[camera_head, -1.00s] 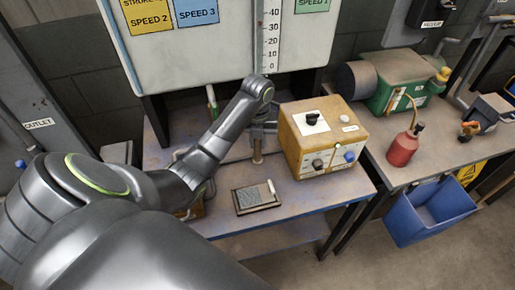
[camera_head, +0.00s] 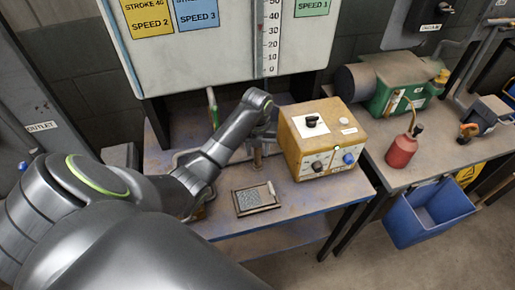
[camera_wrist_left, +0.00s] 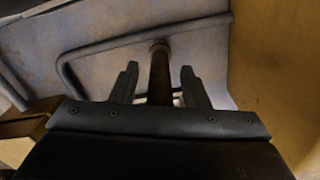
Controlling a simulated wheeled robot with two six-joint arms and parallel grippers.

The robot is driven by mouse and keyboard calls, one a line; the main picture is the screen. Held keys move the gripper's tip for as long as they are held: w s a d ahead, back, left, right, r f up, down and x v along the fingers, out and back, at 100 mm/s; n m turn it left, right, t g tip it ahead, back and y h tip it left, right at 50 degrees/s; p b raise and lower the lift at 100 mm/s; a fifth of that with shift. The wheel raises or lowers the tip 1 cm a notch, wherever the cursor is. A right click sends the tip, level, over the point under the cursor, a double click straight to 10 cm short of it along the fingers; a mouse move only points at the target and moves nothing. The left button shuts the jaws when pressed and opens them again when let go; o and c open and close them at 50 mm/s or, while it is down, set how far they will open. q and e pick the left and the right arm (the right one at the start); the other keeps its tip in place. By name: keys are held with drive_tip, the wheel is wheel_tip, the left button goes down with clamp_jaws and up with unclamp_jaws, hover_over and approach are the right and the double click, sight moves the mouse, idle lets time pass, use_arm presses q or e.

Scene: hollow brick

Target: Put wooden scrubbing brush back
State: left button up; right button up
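In the head view my left arm reaches in over the bench. Its gripper (camera_head: 262,137) is partly hidden behind the wrist, beside a short upright brown post (camera_head: 257,156). In the left wrist view the two dark fingers (camera_wrist_left: 159,85) are open, one on each side of a round brown shaft (camera_wrist_left: 160,75), with gaps on both sides. I cannot tell whether this shaft is the brush's handle or a fixed post. No bristles show, so I cannot identify the wooden scrubbing brush for sure. My right gripper is out of view.
A yellow control box (camera_head: 323,139) stands close right of the gripper. A dark-framed tray (camera_head: 238,204) with a grey mesh pad lies in front. A bent metal tube (camera_wrist_left: 75,52) runs beside the shaft. A red bottle (camera_head: 402,152) and blue bin (camera_head: 432,215) are farther right.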

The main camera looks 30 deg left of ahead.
use_arm(q)
drive_tip(key=shift+r, duration=0.1)
drive_tip(key=shift+r, duration=0.25)
wheel_tip(320, 180, up, 5)
wheel_tip(320, 180, up, 5)
drive_tip(key=p, duration=0.4)
drive_tip(key=shift+f, duration=0.1)
drive_tip(key=shift+r+p, duration=0.95)
drive_tip(key=shift+p, duration=0.2)
